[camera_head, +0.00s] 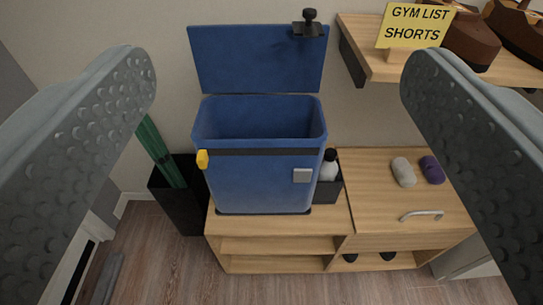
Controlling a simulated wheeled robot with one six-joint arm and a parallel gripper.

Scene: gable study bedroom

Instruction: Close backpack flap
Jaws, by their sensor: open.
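The blue backpack (262,180) stands upright on a low wooden cabinet. Its top is open and the inside looks empty as far as I can see. Its flap (258,60) stands raised behind the opening, against the wall. A black knob (310,20) on a dark plate sits at the flap's upper right edge. A yellow tab (203,159) is on the left of the backpack's front, and a grey square patch (302,175) is at the front right. My gripper (278,75) is open, its two grey dimpled fingers wide apart at left and right, touching nothing.
The cabinet (270,245) has open shelves and a metal handle. Two rolled bundles (403,172) lie on its right top. A black bin (180,205) holds green rolls at left. A wall shelf (465,66) with shoes and a yellow sign juts out upper right.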

